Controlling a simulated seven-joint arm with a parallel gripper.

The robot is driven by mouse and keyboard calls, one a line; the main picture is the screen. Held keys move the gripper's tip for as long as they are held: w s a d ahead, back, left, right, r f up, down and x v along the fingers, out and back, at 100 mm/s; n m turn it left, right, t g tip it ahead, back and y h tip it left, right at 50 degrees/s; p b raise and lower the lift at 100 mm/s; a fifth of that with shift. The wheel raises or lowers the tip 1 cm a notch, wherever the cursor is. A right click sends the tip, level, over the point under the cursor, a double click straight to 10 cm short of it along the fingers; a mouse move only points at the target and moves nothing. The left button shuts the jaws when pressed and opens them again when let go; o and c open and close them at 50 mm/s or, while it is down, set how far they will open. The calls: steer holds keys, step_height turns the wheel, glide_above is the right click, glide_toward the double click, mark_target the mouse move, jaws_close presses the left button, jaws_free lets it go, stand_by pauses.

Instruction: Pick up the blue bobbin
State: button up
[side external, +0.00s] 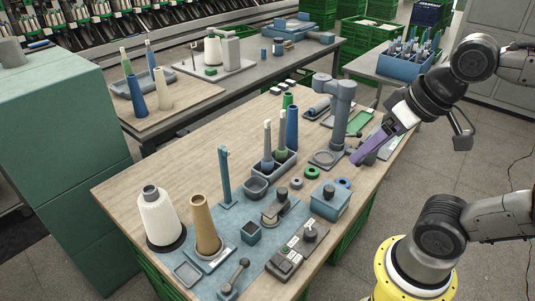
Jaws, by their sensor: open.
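A tall blue bobbin (291,128) stands upright on the wooden table, behind a small grey tray (257,188) of slim bobbins with pale tops. I take it as the task's bobbin, though other blue tubes show on the far bench. My gripper (358,158) reaches in from the right, with its purple fingers pointing down and left near the table's right edge. It is open and apart from the blue bobbin, to its right. A grey post stands between them in the picture. The finger gap is hard to see from this side.
The grey arm-like post (340,110) stands between my gripper and the blue bobbin. A green bobbin (287,100) is just behind it. A white yarn cone (160,218) and a tan cone (205,228) stand at front left. A blue box (330,200) is at front right.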

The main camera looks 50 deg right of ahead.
steer(key=w+r+m, duration=0.3)
steer(key=w+r, duration=0.4)
steer(key=w+d+r+m+g, duration=0.1)
steer(key=w+d+m, duration=0.2)
steer(key=w, duration=0.6)
steer(key=w+d+r+m+g, duration=0.1)
steer(key=w+d+m, duration=0.2)
steer(key=w, duration=0.6)
steer(key=w+d+f+g, duration=0.1)
steer(key=w+d+f, duration=0.2)
steer(key=f, duration=0.3)
steer(key=w+d+f+m+g, duration=0.1)
steer(key=w+d+f, duration=0.2)
steer(key=w+f, duration=0.2)
steer(key=w+d+f+m+g, duration=0.1)
steer(key=w+d+f, duration=0.2)
steer(key=f, duration=0.4)
steer(key=shift+w+d+f+g, duration=0.1)
steer(key=shift+w+f+g, duration=0.25)
steer(key=shift+w, duration=0.2)
glide_above(268, 138)
steer(key=w, duration=0.1)
steer(key=f, duration=0.6)
steer(key=shift+w+d+f, duration=0.1)
steer(key=shift+d+f, duration=0.25)
steer(key=shift+f, duration=3.1)
jaws_close()
